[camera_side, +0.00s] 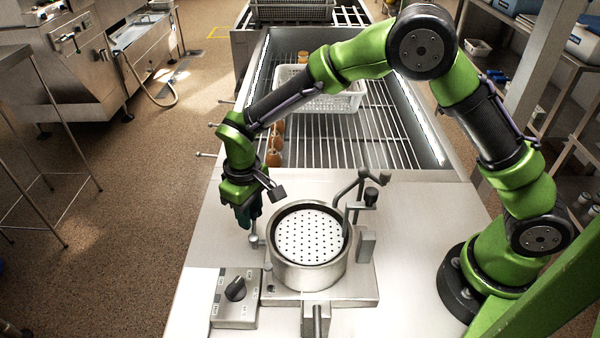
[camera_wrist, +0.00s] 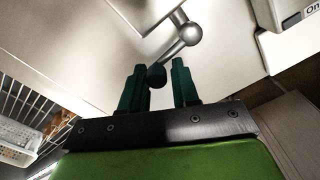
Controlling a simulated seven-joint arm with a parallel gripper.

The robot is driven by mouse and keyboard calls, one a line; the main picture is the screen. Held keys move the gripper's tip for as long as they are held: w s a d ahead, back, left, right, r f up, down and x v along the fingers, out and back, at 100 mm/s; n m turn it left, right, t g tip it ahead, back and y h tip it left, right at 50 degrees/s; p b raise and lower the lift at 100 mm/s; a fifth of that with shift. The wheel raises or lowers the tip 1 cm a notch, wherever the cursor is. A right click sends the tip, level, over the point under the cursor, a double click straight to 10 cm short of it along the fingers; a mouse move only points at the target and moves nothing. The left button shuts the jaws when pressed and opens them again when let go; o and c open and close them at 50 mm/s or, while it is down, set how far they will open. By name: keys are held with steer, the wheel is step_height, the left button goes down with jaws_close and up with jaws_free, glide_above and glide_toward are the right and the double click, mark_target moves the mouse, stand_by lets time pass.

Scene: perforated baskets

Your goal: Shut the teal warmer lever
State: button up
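The warmer is a round steel pot (camera_side: 308,262) with a white perforated plate inside, on a steel base. In the wrist view, a short silver lever arm (camera_wrist: 174,53) runs from a silver ball joint (camera_wrist: 190,33) to a dark teal knob (camera_wrist: 157,75). The ball joint also shows in the side view (camera_side: 255,241), left of the pot; the knob there is hidden by my fingers. My gripper (camera_side: 248,216) points down left of the pot. In the wrist view its fingers (camera_wrist: 159,85) are apart, with the knob between them near the left finger; contact is unclear.
A control box (camera_side: 236,289) with a black dial stands in front of my gripper. A bent metal handle (camera_side: 362,190) rises behind the pot. Behind the counter, a wire rack holds a white perforated basket (camera_side: 345,99) and brown rounded items (camera_side: 274,158).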

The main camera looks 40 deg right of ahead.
steer(key=o, duration=0.4)
steer(key=shift+s+d+f, duration=0.1)
steer(key=shift+s+d, duration=0.05)
steer(key=shift+r, duration=3.6)
